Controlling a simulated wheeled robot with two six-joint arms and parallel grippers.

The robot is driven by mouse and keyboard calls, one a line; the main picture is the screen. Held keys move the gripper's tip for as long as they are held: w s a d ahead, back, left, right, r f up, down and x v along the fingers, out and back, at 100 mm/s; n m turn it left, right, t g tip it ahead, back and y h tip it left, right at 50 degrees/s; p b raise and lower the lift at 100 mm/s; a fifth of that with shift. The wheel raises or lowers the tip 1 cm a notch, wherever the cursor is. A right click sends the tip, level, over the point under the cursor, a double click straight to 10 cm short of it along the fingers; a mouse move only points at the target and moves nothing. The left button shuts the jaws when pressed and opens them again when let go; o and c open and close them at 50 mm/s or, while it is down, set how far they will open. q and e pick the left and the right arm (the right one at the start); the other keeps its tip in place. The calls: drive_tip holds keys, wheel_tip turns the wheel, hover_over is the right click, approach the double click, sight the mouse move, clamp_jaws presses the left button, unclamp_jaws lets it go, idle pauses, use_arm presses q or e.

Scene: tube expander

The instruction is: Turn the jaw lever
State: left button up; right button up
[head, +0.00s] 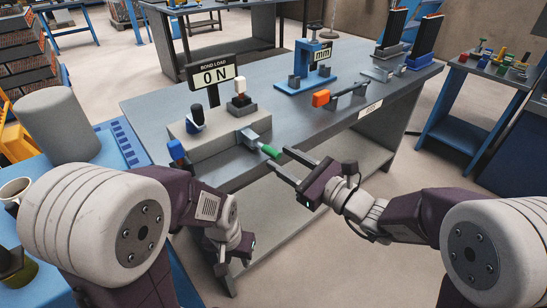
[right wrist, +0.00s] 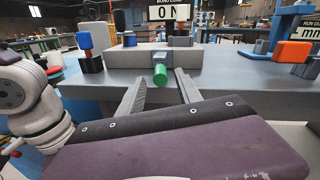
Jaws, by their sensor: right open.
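A green-tipped lever (head: 269,151) sticks out from the front of a grey block fixture on the bench. It also shows in the right wrist view (right wrist: 160,75), pointing toward me. It looks like the jaw lever, though no label shows. My right gripper (head: 280,160) is open and empty. Its fingertips (right wrist: 163,82) are just in front of the green tip and to either side of it. I see no contact. My left gripper (head: 231,262) hangs low in front of the bench. Its fingers are hidden or too unclear to read.
The fixture (head: 190,140) carries black and white knobs and a sign (head: 212,74) reading "BOND LOAD 0 N". A blue-tipped part (head: 176,150) stands at its left. An orange-tipped tool (head: 322,98) and a blue gauge stand (head: 302,75) are to the right.

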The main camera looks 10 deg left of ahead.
sight(273, 153)
drive_tip(key=shift+x, duration=1.9)
clamp_jaws()
